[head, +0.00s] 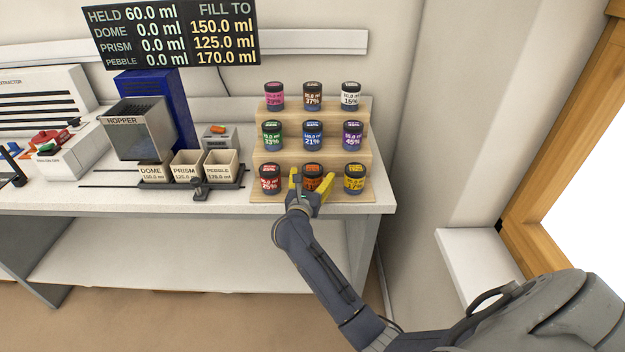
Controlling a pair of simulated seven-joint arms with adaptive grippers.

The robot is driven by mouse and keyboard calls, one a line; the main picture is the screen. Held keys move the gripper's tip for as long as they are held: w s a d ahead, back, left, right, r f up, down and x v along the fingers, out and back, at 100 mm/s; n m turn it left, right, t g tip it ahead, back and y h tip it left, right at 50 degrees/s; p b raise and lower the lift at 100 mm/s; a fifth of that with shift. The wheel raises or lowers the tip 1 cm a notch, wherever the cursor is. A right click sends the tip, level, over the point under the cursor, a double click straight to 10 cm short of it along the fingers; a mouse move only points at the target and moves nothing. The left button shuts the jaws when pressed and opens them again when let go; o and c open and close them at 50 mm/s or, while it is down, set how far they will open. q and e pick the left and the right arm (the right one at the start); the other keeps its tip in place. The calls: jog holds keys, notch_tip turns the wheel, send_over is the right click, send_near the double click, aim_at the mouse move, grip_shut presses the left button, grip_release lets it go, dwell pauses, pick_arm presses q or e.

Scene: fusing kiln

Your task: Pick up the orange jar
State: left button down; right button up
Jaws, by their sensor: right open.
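The orange jar (313,170) has a dark lid and stands in the middle of the bottom step of the wooden rack (262,148). My right gripper (311,181) is open, with its yellow fingers on either side of the orange jar in this view. The fingers hide part of the jar, and I cannot tell whether they touch it. My left gripper is not in view.
A red jar (269,179) and a yellow jar (354,178) stand close on either side. More jars fill the upper steps. Left on the bench are labelled cups (221,165) and a hopper (134,130). A wall is at right.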

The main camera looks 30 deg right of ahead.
jog(key=shift+w, duration=0.1)
jog(key=c, duration=1.4)
jog(key=shift+o, duration=0.2)
jog(key=shift+r, duration=0.1)
